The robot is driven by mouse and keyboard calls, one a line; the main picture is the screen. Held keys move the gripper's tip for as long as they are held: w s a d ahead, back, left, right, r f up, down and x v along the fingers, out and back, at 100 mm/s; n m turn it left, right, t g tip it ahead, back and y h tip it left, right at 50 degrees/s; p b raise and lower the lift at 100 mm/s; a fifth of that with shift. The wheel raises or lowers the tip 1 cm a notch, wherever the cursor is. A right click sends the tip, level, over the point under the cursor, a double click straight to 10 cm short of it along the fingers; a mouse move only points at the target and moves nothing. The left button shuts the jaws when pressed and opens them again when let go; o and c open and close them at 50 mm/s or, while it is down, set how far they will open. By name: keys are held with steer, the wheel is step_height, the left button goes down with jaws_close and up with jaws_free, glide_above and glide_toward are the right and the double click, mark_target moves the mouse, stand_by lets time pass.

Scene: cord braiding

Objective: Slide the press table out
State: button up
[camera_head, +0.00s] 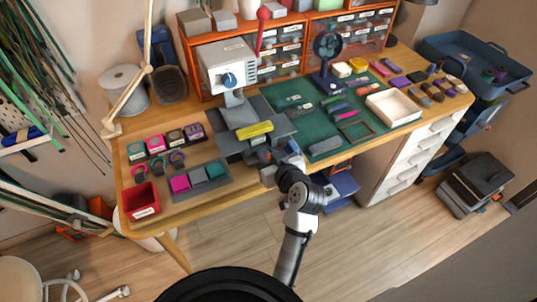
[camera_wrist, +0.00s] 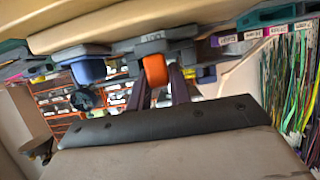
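The press (camera_head: 226,68) is a white machine with a blue dial and a red lever, standing on the workbench. Its grey table (camera_head: 227,142) is below the head, with a yellow block (camera_head: 254,130) lying on it. My gripper (camera_head: 269,166) is at the bench's front edge, just in front of the press table; my wrist hides part of this spot. In the wrist view, my gripper's two dark fingers (camera_wrist: 161,82) stand apart on either side of an orange handle (camera_wrist: 155,70) under a grey part. I cannot tell whether they press on it.
A green mat (camera_head: 322,148) with small tools and a white tray (camera_head: 393,107) lie right of the press. Coloured blocks in a grey holder (camera_head: 203,192) and a red bin (camera_head: 141,202) are on the left. The floor in front is mostly clear.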

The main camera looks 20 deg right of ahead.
steer(key=o, duration=0.5)
steer(key=shift+c, duration=0.2)
steer(key=shift+s, duration=0.2)
steer(key=v, duration=1.3)
steer(key=shift+s+r, duration=0.2)
